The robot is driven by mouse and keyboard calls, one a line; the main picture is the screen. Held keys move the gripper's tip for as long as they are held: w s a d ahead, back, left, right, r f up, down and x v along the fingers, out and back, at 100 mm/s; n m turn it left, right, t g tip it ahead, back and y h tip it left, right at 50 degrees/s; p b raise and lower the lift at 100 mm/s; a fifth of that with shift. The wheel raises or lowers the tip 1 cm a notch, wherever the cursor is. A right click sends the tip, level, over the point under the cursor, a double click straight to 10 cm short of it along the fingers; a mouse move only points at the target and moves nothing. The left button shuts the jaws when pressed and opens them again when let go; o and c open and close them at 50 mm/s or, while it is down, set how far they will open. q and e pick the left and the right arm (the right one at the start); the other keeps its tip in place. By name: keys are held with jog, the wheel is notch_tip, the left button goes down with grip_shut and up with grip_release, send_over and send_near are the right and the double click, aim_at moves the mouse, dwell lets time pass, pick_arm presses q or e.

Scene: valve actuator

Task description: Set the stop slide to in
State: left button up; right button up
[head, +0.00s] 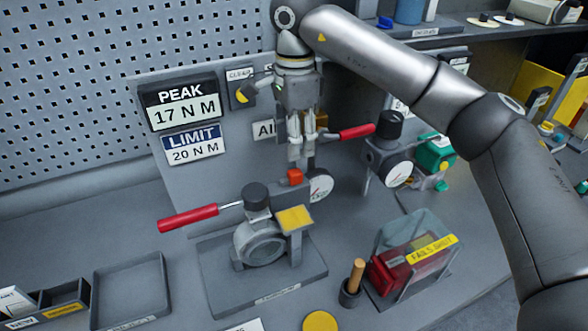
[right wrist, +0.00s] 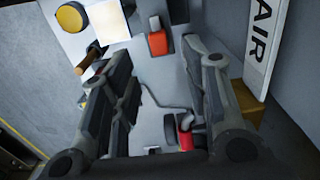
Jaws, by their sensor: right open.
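The valve (head: 262,243) stands on a grey base plate, with a dark knob on top, a red lever pointing left and a yellow pad (head: 295,218) at its right. A small orange-red block (head: 295,177) stands behind it; it may be the stop slide, but no readable label confirms this. My right gripper (head: 301,158) points down just above and behind this block. In the right wrist view the block (right wrist: 157,43) lies beyond the open, empty fingers (right wrist: 165,90), apart from them. Its lower part is hard to make out. My left gripper is out of view.
A gauge (head: 319,187) stands right of the block. A red-handled air lever (head: 357,131) sits close beside my gripper, with another gauge (head: 397,173) farther right. A clear-lidded red box (head: 412,265) and a wooden-handled tool (head: 356,274) are in front. An empty tray (head: 130,290) lies left.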

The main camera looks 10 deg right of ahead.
aim_at(295, 171)
notch_tip(295, 171, down, 7)
jog(key=shift+f+p, duration=0.15)
jog(key=shift+p, duration=1)
jog(key=shift+s+f, duration=0.1)
jog(key=shift+f, duration=0.45)
grip_shut()
